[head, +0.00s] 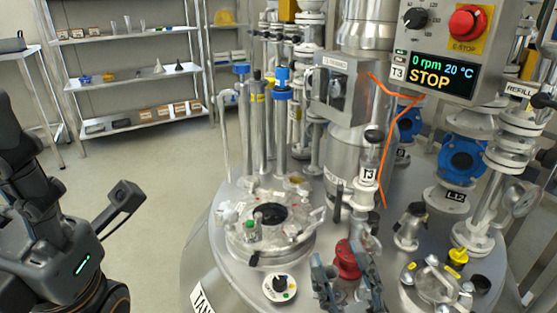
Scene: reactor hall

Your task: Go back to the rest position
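My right gripper (347,277) is at the bottom centre, over the front of the steel tank lid. Its two grey-blue fingers stand apart, one on each side of a red knob (348,259). I cannot tell whether the fingers touch the knob. My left arm comes in at the left edge, above the floor and away from the tank. One dark part of my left gripper (121,207) sticks out to the right; its fingertips are not clear.
The tank lid (215,270) carries a round hatch (270,215), pipes, valves and a small dial (281,287). A control box (445,50) reading STOP hangs at upper right. An orange cable (391,130) runs down beside the column. Shelves (130,75) stand behind; the floor at left is clear.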

